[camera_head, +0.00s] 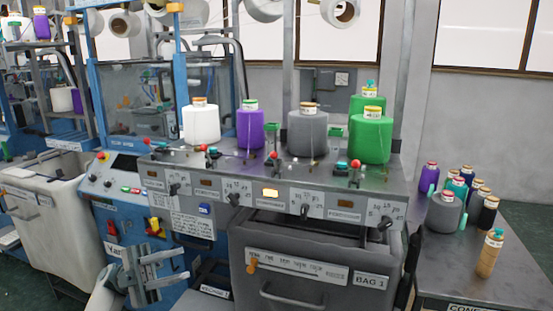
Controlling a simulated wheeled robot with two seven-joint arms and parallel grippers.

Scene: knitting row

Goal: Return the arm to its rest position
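My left gripper (165,269) is in the lower left of the head view, with its arm coming in from the bottom edge. Its two grey fingers point right and stand apart, with nothing between them. It is in front of the blue knitting machine (115,215), left of the grey bag bin (315,265). I cannot tell whether it touches the machine. My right gripper is not in view.
Yarn cones in white (201,124), purple (250,128), grey (308,132) and green (370,139) stand on the machine top. A side table (455,275) at right holds several cones, with a tan one (489,256) near its front. A pale bin (60,225) stands at left.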

